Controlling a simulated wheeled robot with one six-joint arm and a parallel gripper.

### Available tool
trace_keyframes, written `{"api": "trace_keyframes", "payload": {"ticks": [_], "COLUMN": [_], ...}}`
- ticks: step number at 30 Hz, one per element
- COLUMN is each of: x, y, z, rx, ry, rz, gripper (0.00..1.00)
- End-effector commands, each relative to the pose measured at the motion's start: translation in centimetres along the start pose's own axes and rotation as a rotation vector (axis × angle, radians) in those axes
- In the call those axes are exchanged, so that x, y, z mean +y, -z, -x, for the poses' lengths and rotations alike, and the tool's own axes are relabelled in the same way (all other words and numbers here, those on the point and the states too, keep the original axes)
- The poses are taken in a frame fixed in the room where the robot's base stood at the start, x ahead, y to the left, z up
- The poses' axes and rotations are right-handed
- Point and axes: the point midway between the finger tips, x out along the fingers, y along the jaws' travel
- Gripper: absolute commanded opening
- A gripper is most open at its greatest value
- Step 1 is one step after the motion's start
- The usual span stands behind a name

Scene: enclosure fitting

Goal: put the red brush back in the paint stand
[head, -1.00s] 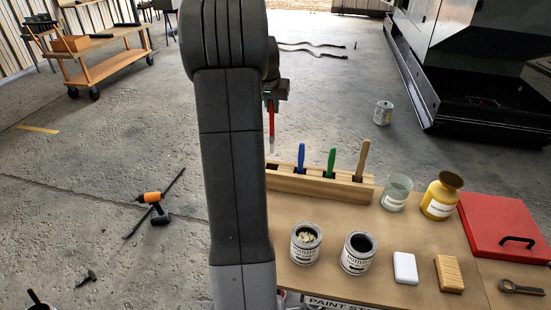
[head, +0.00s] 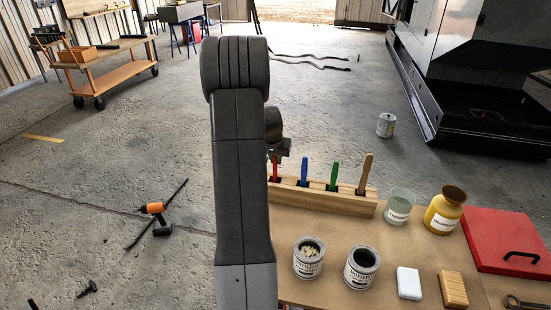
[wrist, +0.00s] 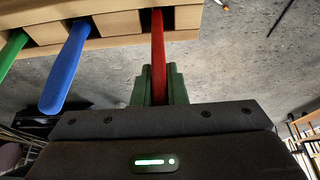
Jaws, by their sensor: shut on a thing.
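My gripper (wrist: 158,84) is shut on the red brush (wrist: 158,50) by its handle. The wooden paint stand (wrist: 110,26) lies across the top of the wrist view, and the red brush's far end meets it at an end slot. How deep it sits there I cannot tell. In the head view the red brush (head: 275,168) shows upright at the stand's (head: 318,195) left end, partly hidden by my arm. The blue brush (head: 304,172) and green brush (head: 334,177) stand in other slots of the stand.
A wooden-handled tool (head: 365,173) stands at the stand's right end. Two paint tins (head: 308,262), a glass jar (head: 399,207), a yellow bottle (head: 445,211) and a red case (head: 508,232) are on the board.

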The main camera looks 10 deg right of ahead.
Motion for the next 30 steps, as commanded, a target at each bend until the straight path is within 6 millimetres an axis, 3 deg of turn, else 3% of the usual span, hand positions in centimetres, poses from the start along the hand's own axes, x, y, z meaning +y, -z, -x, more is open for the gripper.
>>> {"api": "trace_keyframes", "payload": {"ticks": [6,7,10,22,30], "x": [0.0,0.0,0.0,0.0,0.0], "y": [-0.1,-0.1,-0.1,0.1,0.1], "z": [-0.3,-0.3,-0.1,0.4,5.0], "rx": [0.000,0.000,0.000,0.001,0.003], "ry": [0.000,0.000,0.000,0.000,0.001], "rz": [0.000,0.000,0.000,0.000,0.000], "gripper": [0.00,0.14,0.34,0.34,0.34]}}
